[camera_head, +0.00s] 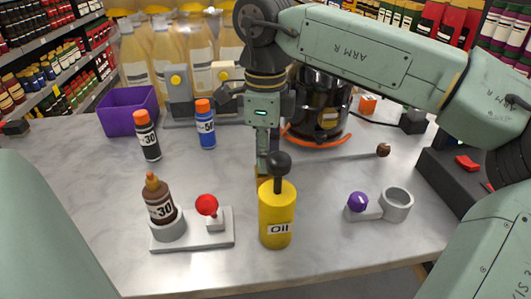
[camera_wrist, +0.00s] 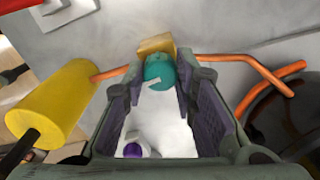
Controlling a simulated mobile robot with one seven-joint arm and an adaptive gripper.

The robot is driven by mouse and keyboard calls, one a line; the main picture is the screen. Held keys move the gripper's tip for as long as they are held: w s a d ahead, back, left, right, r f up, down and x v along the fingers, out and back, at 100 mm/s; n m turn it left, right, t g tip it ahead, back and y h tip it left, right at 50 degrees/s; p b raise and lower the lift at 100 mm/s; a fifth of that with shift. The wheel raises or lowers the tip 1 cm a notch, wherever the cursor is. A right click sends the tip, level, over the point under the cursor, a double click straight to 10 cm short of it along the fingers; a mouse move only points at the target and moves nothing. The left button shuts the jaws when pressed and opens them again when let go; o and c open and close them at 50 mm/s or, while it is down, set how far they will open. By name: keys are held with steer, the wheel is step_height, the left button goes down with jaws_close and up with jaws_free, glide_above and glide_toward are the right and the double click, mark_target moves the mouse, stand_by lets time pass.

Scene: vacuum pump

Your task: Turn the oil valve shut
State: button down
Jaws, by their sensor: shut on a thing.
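The oil valve is a round teal knob (camera_wrist: 160,71) with a pale mark, on a brass block (camera_wrist: 156,44) in the copper line beside the yellow oil cylinder (camera_wrist: 52,100). My gripper (camera_wrist: 158,78) is shut on the knob, one finger on each side. In the head view my gripper (camera_head: 263,160) points down behind the yellow oil cylinder (camera_head: 277,214). There the cylinder's black ball-topped lever (camera_head: 278,164) and my fingers hide the knob.
The dark pump (camera_head: 320,100) with an orange hose stands behind right. A purple-knobbed holder (camera_head: 380,206) is at right front. A stand with a red ball (camera_head: 207,205) and brown bottle (camera_head: 159,200) is left. Two more bottles (camera_head: 146,135) (camera_head: 204,125) stand behind left.

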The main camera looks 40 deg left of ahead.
steer(key=shift+m, duration=0.6)
steer(key=c, duration=1.3)
jaws_free()
steer(key=shift+r, duration=0.1)
step_height(320, 180, up, 12)
